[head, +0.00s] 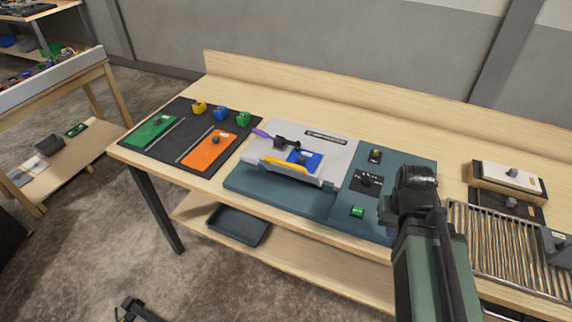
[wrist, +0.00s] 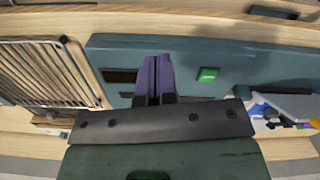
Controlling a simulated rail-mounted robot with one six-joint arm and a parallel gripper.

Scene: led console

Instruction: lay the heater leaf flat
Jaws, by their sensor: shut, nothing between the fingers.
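No readable label marks the heater leaf. A teal console (head: 262,188) on the bench carries a pale grey panel (head: 335,152), with a blue plate (head: 312,164), a yellow strip (head: 285,166) and a purple-ended lever (head: 262,134). A thin light edge stands up along the panel's front; I cannot tell if it is a hinged leaf. My gripper (wrist: 156,82) has purple fingers closed together with nothing between them. It is over the console's right part, beside a green button (wrist: 207,74). In the head view my arm mostly hides it.
A slatted metal rack (head: 500,250) lies right of my arm, with a white-topped wooden block (head: 508,175) behind it. A black mat (head: 170,155) with green and orange plates is at left. The bench's back strip is clear.

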